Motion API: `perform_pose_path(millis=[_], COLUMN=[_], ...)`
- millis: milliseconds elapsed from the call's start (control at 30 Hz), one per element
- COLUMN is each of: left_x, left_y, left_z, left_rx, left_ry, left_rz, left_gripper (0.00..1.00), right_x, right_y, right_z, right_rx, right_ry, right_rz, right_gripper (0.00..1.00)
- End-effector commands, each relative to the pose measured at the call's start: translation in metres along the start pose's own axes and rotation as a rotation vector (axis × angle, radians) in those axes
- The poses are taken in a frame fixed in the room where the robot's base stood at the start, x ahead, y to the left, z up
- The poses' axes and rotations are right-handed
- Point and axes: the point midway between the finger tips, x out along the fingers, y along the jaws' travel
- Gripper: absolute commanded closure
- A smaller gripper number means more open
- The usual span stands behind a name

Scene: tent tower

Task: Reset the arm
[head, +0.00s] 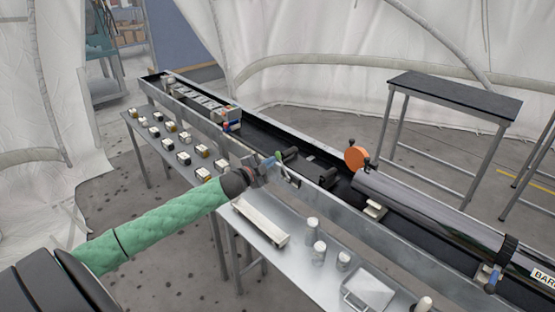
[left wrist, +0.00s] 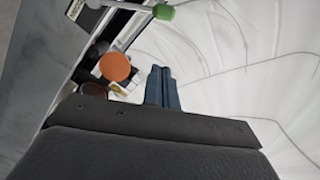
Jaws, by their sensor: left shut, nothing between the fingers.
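My left arm, in a green quilted sleeve, reaches in from the lower left of the head view. My left gripper (head: 272,164) is shut and empty above the near edge of the long black trough (head: 258,138). In the left wrist view its blue fingers (left wrist: 162,88) are pressed together with nothing between them. A green-tipped part (left wrist: 163,12) shows at the top of the left wrist view, clear of the fingers. My right gripper is in neither view.
A metal side table (head: 262,252) holds a white tray, several white bottles and small blocks. A dark cylinder (head: 430,210) lies in the trough at right, near an orange disc (head: 355,157). A black-topped table (head: 455,95) stands behind. White tent walls enclose the place.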

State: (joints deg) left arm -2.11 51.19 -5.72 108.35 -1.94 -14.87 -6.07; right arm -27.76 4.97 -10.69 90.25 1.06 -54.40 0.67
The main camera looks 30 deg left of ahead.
Motion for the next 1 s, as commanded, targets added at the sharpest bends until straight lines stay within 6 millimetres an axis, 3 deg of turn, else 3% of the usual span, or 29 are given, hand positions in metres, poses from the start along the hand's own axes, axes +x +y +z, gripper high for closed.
perform_pose_path(millis=[233, 367, 467, 667, 800, 1000], left_x=[0.000, -0.007, -0.021, -0.069, -0.111, -0.179], left_y=[0.002, 0.024, 0.063, 0.157, 0.214, 0.281], left_z=[0.000, -0.003, -0.009, -0.028, -0.045, -0.077], left_rx=[-0.002, -0.036, -0.097, -0.255, -0.362, -0.507], left_ry=[-0.001, -0.030, -0.088, -0.258, -0.385, -0.570], left_rz=[0.001, 0.019, 0.051, 0.145, 0.217, 0.326], left_gripper=[1.00, 1.00, 1.00, 1.00, 1.00, 1.00], right_x=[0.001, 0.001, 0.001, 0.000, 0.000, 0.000], right_y=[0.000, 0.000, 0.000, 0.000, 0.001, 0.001], right_z=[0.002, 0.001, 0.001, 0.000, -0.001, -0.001], right_rx=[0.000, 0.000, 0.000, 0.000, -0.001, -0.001], right_ry=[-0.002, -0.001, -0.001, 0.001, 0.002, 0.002], right_rz=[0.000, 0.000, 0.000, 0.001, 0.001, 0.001], right_gripper=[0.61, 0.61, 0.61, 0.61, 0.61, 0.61])
